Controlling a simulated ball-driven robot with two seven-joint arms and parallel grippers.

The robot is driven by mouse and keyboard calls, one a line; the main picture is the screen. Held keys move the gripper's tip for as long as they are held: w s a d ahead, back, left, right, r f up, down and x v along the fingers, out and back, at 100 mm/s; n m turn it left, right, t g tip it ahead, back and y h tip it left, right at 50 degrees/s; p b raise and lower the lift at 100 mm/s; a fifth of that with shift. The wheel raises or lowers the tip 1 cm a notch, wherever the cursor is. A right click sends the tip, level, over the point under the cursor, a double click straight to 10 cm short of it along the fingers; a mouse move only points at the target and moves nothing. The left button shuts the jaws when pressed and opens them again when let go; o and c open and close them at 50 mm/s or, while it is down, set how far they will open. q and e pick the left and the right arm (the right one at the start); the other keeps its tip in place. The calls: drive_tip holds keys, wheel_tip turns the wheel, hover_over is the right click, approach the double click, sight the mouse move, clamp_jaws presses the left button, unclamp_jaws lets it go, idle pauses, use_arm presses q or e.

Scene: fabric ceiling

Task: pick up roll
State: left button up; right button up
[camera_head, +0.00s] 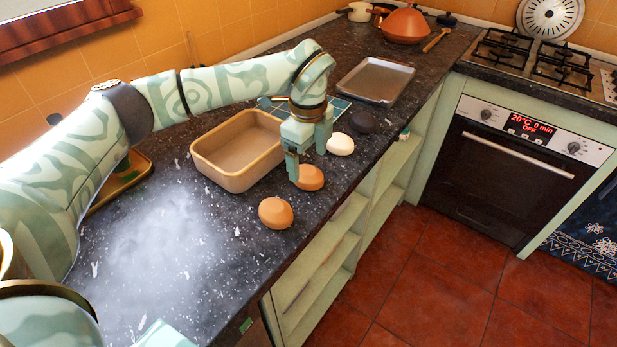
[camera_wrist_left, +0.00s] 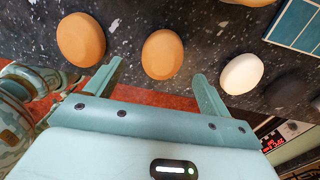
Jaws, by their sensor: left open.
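Several rolls lie in a row on the dark speckled counter. A brown roll (camera_head: 276,213) is nearest the camera, then a second brown roll (camera_head: 311,178), a white roll (camera_head: 340,144) and a dark roll (camera_head: 361,122). My left gripper (camera_head: 307,163) is open and points down over the second brown roll, partly hiding it. In the left wrist view this roll (camera_wrist_left: 162,53) shows in the gap between the fingertips (camera_wrist_left: 157,70), with neither finger clearly touching it. The nearer brown roll (camera_wrist_left: 80,38) and the white roll (camera_wrist_left: 242,73) lie outside the fingers.
A tan open box (camera_head: 218,178) stands left of the gripper. A blue-green tiled piece (camera_head: 338,105) and a metal tray (camera_head: 375,80) lie farther back, with an orange tagine (camera_head: 405,25) beyond. The counter's front edge runs close to the rolls. The near counter (camera_head: 170,250) is clear.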

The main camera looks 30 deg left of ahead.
sight(308, 169)
use_arm(q)
drive_tip(key=f+b, duration=0.1)
drive_tip(key=f, duration=0.4)
drive_tip(key=shift+w+a+f+b, duration=0.15)
drive_tip(key=shift+w+b, duration=0.05)
drive_tip(key=shift+b, duration=0.2)
drive_tip(key=shift+c, duration=1)
drive_tip(key=c, duration=0.9)
drive_tip(key=shift+o, duration=0.2)
